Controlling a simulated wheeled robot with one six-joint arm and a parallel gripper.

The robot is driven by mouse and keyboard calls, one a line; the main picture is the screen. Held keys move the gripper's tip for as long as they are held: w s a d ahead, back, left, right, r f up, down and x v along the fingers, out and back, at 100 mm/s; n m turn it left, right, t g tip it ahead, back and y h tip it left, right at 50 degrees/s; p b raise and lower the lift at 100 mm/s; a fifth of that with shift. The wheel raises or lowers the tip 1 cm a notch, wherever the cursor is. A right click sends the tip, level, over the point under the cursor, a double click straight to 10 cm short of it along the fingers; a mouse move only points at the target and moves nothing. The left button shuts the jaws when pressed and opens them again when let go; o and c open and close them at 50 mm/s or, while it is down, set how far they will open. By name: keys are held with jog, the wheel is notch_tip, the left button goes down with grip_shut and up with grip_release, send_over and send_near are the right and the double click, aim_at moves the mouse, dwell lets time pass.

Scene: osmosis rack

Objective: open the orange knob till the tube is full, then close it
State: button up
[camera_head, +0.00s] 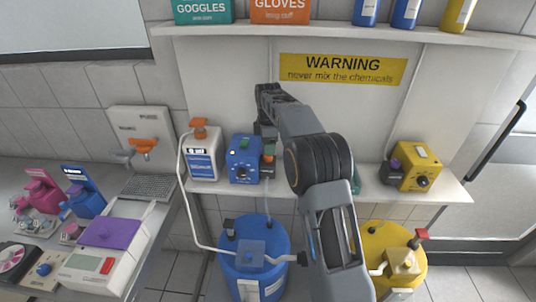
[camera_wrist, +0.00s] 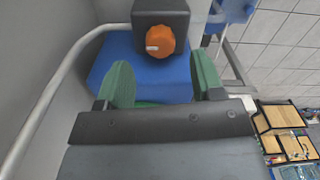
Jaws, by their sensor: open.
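The orange knob (camera_wrist: 158,42) sits on a dark block in the wrist view, with a pale mark on its face. Behind and below the block is a blue body (camera_wrist: 180,78). My gripper (camera_wrist: 160,64) has its two green fingers spread apart, just short of the knob and on either side of it in the picture. Nothing is between the fingers. A pale tube (camera_wrist: 50,100) curves along the left side; I cannot tell how full it is. In the head view, my gripper (camera_head: 268,160) is small and partly hidden beside the blue box (camera_head: 242,160).
A white container (camera_head: 201,158) stands left of the blue box on the shelf, and a yellow box (camera_head: 418,168) stands to the right. A blue barrel (camera_head: 255,265) and a yellow barrel (camera_head: 395,250) are below. A warning sign (camera_head: 343,69) hangs behind my arm.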

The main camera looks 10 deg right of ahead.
aim_at(268, 157)
jog(key=shift+f, duration=2.1)
jog(key=c, duration=0.9)
